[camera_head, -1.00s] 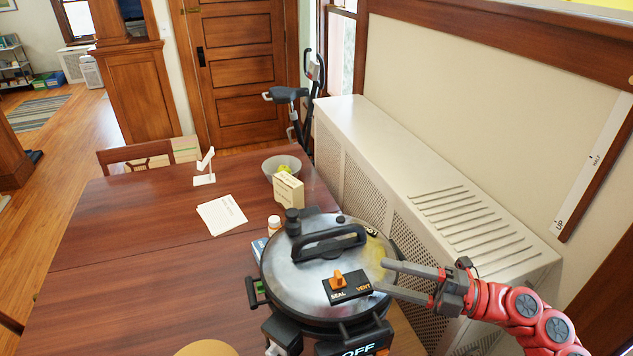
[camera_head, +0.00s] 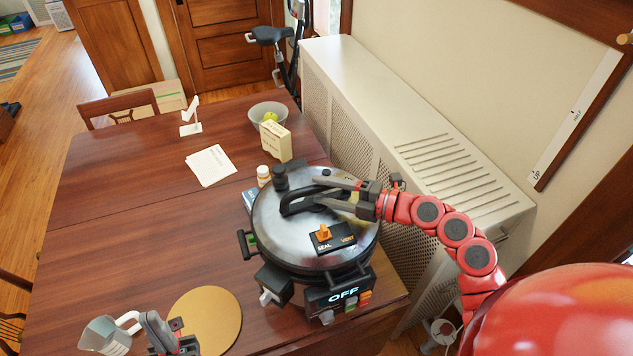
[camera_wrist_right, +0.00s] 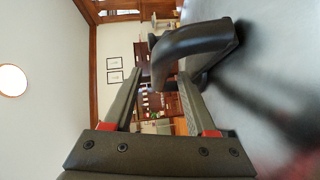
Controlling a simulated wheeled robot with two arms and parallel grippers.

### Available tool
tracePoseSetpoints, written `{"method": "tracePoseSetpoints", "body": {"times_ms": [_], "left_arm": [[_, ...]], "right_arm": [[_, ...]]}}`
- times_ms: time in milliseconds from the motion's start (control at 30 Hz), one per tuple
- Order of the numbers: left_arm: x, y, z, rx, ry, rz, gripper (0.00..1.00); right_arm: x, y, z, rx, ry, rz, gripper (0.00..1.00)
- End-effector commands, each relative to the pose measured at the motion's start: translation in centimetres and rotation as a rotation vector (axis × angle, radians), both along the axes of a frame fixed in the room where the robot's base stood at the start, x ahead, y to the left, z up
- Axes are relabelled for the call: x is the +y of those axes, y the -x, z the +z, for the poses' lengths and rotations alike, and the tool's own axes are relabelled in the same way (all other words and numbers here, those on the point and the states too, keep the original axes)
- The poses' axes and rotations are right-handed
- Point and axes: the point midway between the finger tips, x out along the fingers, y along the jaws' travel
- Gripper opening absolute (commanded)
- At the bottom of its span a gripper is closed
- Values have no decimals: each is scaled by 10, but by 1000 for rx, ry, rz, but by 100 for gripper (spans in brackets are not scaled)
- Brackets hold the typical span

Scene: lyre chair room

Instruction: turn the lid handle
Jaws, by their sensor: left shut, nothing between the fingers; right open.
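The pressure cooker (camera_head: 270,240) stands at the table's near right corner with its steel lid (camera_head: 290,238) on. The black arched lid handle (camera_head: 290,203) rises from the lid's middle. My right gripper (camera_head: 318,192) is open at the handle, reaching in from the right. In the right wrist view, part of the handle (camera_wrist_right: 195,42) shows between and beyond the open fingers (camera_wrist_right: 158,85); I cannot tell whether they touch it. An orange knob (camera_head: 323,232) sits on the SEAL/VENT plate. The front panel (camera_head: 343,297) reads OFF. My left gripper (camera_head: 160,330) is shut and empty at the bottom left.
A round tan board (camera_head: 208,318) and a clear jug (camera_head: 105,336) lie near my left gripper. A radiator cover (camera_head: 400,130) borders the right. The table's left-middle is clear.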

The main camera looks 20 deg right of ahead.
Motion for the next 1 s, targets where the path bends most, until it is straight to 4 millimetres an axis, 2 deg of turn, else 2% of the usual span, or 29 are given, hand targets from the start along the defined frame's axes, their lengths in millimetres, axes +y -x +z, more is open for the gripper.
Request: {"method": "tracePoseSetpoints", "body": {"times_ms": [167,500,800,833,1000], "left_arm": [[0,0,6,0,0,0,0],[0,0,6,0,0,0,0],[0,0,6,0,0,0,0],[0,0,6,0,0,0,0],[0,0,6,0,0,0,0]], "right_arm": [[13,-13,-1,0,-3,-1,57],[16,-15,-3,-1,-1,-2,57],[16,-15,-3,-1,-1,-1,3],[16,-15,-3,-1,-1,-1,0],[16,-15,-3,0,0,-1,0]]}}
